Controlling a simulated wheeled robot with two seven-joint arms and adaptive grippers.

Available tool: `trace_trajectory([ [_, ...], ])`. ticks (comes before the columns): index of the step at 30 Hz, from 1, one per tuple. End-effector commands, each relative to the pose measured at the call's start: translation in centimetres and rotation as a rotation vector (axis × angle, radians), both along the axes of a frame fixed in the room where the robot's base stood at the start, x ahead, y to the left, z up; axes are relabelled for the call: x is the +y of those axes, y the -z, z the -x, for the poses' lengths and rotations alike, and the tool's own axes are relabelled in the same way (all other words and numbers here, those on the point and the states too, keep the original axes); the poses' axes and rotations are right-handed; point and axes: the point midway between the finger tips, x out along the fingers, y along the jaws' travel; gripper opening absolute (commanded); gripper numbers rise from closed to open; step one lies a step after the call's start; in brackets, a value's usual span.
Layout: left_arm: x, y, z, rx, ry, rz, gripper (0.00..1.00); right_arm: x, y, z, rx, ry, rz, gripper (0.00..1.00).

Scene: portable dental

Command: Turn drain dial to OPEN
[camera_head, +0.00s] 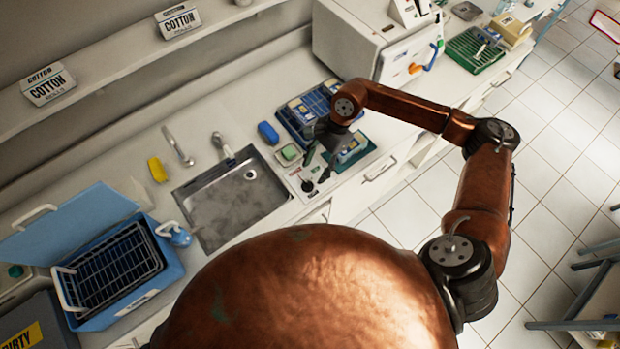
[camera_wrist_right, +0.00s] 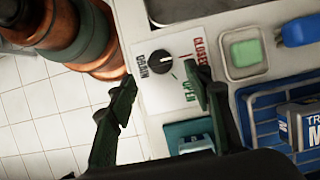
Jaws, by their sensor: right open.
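The drain dial (camera_wrist_right: 158,63) is a black round knob on a white plate (camera_wrist_right: 150,98) in the right wrist view. The plate reads DRAIN, CLOSED in red at the upper right and OPEN in green below right. A light line at the knob seems to point right, toward the CLOSED side; it is too small to be sure. My right gripper (camera_wrist_right: 166,82) is open, its two dark green fingers on either side of the knob in the picture, apart from it. In the head view my right gripper (camera_head: 325,155) hangs over the counter beside the dial (camera_head: 307,186). My left gripper is not in view.
A sink (camera_head: 232,200) lies left of the dial plate. A dish with green soap (camera_wrist_right: 247,54), a blue rack (camera_wrist_right: 262,100) and a teal box (camera_wrist_right: 190,132) stand close around the plate. The counter's front edge and tiled floor (camera_wrist_right: 40,110) are on the plate's other side.

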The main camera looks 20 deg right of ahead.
Motion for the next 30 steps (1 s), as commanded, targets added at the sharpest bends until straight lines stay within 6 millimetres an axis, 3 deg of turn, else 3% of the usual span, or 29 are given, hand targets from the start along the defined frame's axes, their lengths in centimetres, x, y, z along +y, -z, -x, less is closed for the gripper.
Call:
trace_trajectory([
  [6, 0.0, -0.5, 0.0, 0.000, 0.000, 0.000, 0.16, 1.4, 3.2, 0.6, 0.003, 0.001, -0.004, 0.46],
  [12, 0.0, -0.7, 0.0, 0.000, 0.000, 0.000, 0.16, 2.1, 5.0, 0.8, 0.002, 0.002, -0.005, 0.46],
  [22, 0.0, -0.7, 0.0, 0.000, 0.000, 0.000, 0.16, 2.3, 5.4, 0.8, 0.002, 0.002, -0.005, 0.46],
  [30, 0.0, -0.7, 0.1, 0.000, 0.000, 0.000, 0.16, 2.3, 5.3, 0.8, 0.002, 0.002, -0.006, 0.28],
])
